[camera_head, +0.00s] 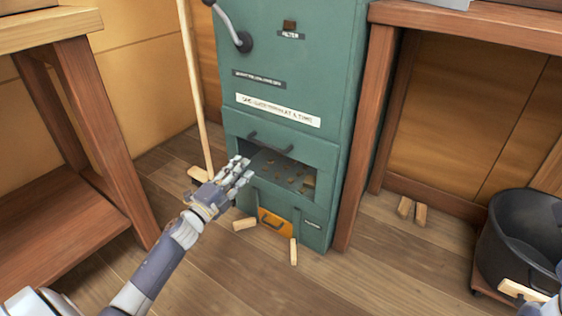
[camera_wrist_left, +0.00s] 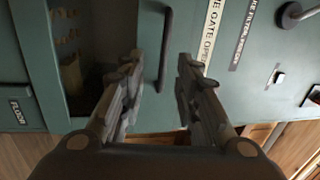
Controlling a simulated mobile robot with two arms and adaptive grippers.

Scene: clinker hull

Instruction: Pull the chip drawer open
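A green cabinet (camera_head: 290,65) stands upright ahead. Low on it is an opening with brown chips (camera_head: 303,178) inside, and a dark bar handle (camera_head: 270,143) lies above the opening. I cannot tell which part is the chip drawer. My left gripper (camera_head: 240,172) is open and empty before the opening's left side. In the left wrist view, the bar handle (camera_wrist_left: 166,50) appears between the spread fingers (camera_wrist_left: 158,85), apparently beyond them. Only bits of my right arm show at the right edge; its fingers are unclear.
Wooden blocks (camera_head: 244,224) lie on the floor before the cabinet, and another (camera_head: 294,251) lies near the orange drawer. A pole (camera_head: 195,90) leans left of the cabinet. Benches (camera_head: 95,120) flank it. A black pot (camera_head: 520,240) stands at the right.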

